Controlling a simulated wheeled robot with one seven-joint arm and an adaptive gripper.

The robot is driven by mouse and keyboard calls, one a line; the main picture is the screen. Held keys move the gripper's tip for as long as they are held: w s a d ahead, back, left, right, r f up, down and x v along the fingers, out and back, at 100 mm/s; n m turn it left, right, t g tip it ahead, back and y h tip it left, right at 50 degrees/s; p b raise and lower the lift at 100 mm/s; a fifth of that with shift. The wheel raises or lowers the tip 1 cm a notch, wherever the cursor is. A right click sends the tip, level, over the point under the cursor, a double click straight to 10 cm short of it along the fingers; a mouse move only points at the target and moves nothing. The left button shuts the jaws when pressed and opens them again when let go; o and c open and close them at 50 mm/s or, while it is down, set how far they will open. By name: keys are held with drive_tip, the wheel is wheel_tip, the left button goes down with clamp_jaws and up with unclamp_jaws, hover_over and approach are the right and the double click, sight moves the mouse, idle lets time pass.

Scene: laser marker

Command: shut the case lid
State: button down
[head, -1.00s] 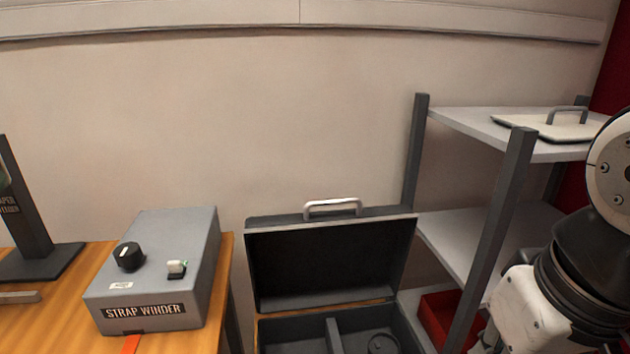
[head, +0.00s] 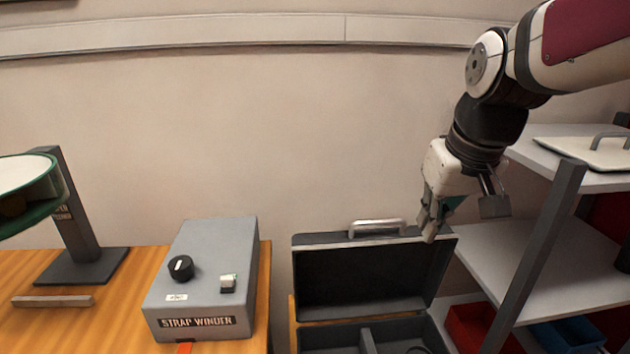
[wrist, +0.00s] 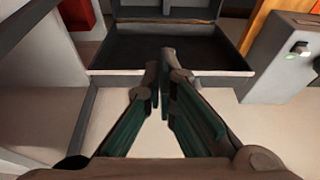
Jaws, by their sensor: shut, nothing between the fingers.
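The case is dark grey and stands open, with its lid (head: 372,275) raised upright behind the base and a pale handle (head: 377,227) on the lid's top edge. The base (head: 395,333) has compartments with a divider; its front is cut off by the frame. My gripper (head: 430,232) is at the right end of the lid's top edge, pointing down. In the wrist view my gripper (wrist: 160,65) is shut and empty, with the open lid (wrist: 165,47) beyond its fingertips. I cannot tell whether the fingers touch the lid.
A grey strap winder box (head: 205,280) sits on the wooden table (head: 100,318) left of the case. A metal shelf rack (head: 540,262) with a red bin (head: 475,328) and blue bin (head: 570,335) stands close on the right.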

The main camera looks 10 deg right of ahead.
drive_tip(key=w+d+f+t+p, duration=0.1)
drive_tip(key=w+d+p, duration=0.4)
drive_tip(key=w, duration=0.4)
drive_tip(key=w+d+t+p, duration=0.1)
drive_tip(key=w+d+p, duration=0.1)
drive_tip(key=w+d, duration=0.65)
wheel_tip(320, 180, down, 9)
drive_tip(key=w+a+p, duration=0.1)
drive_tip(key=a+p, duration=0.1)
drive_tip(key=p, duration=0.1)
drive_tip(key=shift+f, duration=0.2)
drive_tip(key=shift+d, duration=0.1)
